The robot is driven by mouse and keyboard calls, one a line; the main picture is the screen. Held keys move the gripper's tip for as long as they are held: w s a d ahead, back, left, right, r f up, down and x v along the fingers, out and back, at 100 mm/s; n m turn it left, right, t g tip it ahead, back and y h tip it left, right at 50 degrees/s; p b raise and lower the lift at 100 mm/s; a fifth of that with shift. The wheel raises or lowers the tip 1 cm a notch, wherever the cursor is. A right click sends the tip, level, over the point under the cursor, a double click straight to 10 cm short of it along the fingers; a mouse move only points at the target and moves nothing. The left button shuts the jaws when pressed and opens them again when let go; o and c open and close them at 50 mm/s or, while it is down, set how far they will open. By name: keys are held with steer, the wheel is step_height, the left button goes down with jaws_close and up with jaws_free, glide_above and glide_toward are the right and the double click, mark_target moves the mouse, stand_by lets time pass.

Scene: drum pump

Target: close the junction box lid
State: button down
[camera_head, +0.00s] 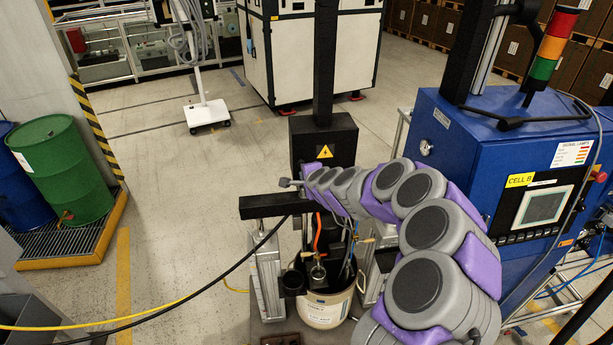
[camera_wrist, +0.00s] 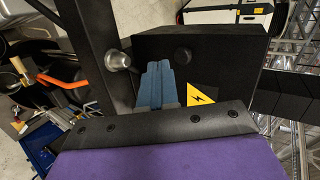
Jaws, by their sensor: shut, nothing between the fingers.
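The junction box (camera_head: 322,138) is a black box with a yellow warning triangle, mounted on a dark post in the middle of the head view. Its dark face (camera_wrist: 222,58) also fills much of the wrist view, with a round black knob and a yellow label. I cannot tell how far the lid stands open. My gripper's blue-grey fingers (camera_wrist: 158,86) are together and empty, in front of the box's left part in the wrist view. Whether they touch it is unclear. In the head view my arm reaches just below the box and its links hide part of that area.
A pale bucket (camera_head: 324,307) with hoses stands below my arm. A black beam (camera_head: 268,206) lies left of the arm. A blue cabinet (camera_head: 455,150) with a signal lamp stands at the right. A green drum (camera_head: 63,170) stands far left. The floor between is mostly clear.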

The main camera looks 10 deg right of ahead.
steer(key=d+v, duration=0.1)
steer(key=v, duration=0.9)
steer(key=s+a+f+n+g+y+b, duration=0.25)
steer(key=s+a+n+b, duration=0.3)
steer(key=s, duration=0.45)
steer(key=s+a+f+n+g+y+b, duration=0.2)
steer(key=s+a+f+n+g+b, duration=0.25)
steer(key=s, duration=0.55)
steer(key=s+d+f+n+g+h+b, duration=0.2)
steer(key=s+d+f+b, duration=0.1)
steer(key=s, duration=0.6)
steer(key=s+d+f+n+g+h+b, duration=0.2)
steer(key=s+d+f+b, duration=0.1)
steer(key=s, duration=0.7)
steer(key=s+d+f+n+g+h+b, duration=0.2)
steer(key=s+d+f+b, duration=0.1)
steer(key=s, duration=0.6)
step_height(320, 180, down, 2)
steer(key=shift+s+d+f+g+b, duration=0.1)
steer(key=shift+s+d+g+b, duration=0.2)
steer(key=shift+d, duration=0.5)
steer(key=shift+w+a, duration=0.1)
steer(key=shift+w, duration=0.05)
